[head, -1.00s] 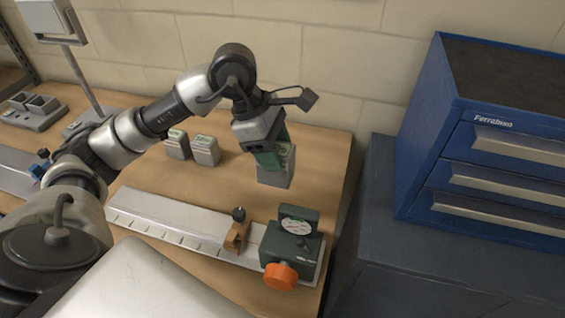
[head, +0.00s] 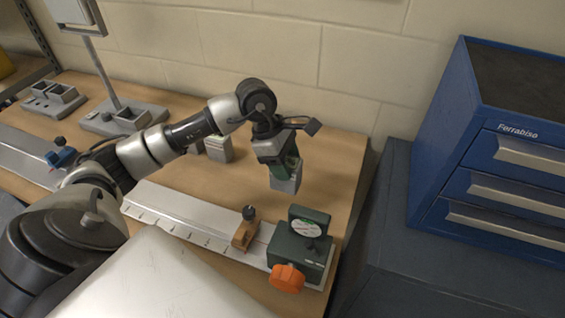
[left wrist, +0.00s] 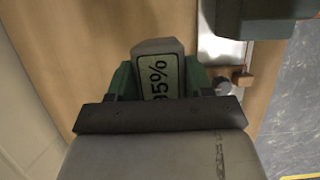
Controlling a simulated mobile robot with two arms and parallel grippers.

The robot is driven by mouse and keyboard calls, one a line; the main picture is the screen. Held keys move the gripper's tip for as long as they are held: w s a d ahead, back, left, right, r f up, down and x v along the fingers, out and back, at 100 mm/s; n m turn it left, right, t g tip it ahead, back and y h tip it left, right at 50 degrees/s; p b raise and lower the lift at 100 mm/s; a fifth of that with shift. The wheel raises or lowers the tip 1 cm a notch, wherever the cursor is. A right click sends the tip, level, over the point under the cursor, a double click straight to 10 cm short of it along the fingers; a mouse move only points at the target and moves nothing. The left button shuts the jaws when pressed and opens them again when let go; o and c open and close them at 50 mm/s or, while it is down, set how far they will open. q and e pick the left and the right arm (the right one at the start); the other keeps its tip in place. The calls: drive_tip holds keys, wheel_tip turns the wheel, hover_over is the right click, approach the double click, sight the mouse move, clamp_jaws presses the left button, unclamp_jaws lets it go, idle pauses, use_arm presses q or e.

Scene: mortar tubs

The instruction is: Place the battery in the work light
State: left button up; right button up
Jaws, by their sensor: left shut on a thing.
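My left gripper (head: 281,163) is shut on a grey battery (head: 286,182) and holds it above the right part of the workbench. In the left wrist view, the battery (left wrist: 158,72) shows a label reading 95% between the green fingers. What appears to be the work light stands at the left: a grey base (head: 122,119) with a socket-like part, a thin post and a pale panel (head: 72,9), cut off at the top edge. The held battery is well to the right of this base. My right gripper is not in view.
Other batteries (head: 219,150) stand behind my arm, partly hidden. A grey two-slot unit (head: 52,99) is at far left. A steel rail (head: 180,211) carries a brown stop (head: 245,232) and a dark green dial device (head: 305,245) with an orange knob. A blue drawer cabinet (head: 500,140) stands right.

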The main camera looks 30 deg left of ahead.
use_arm(q)
drive_tip(key=w+a+f+p, duration=0.1)
drive_tip(key=f, duration=0.1)
drive_tip(key=w+a+f+p, duration=0.1)
drive_tip(key=w+a+f, duration=0.1)
drive_tip(key=w+a+f+p, duration=0.1)
drive_tip(key=f, duration=0.2)
drive_tip(key=shift+w+a, duration=0.2)
drive_tip(key=shift+w, duration=0.1)
drive_tip(key=shift+f, duration=0.35)
drive_tip(key=shift+f, duration=0.1)
drive_tip(key=shift+f, duration=0.1)
drive_tip(key=o, duration=1.2)
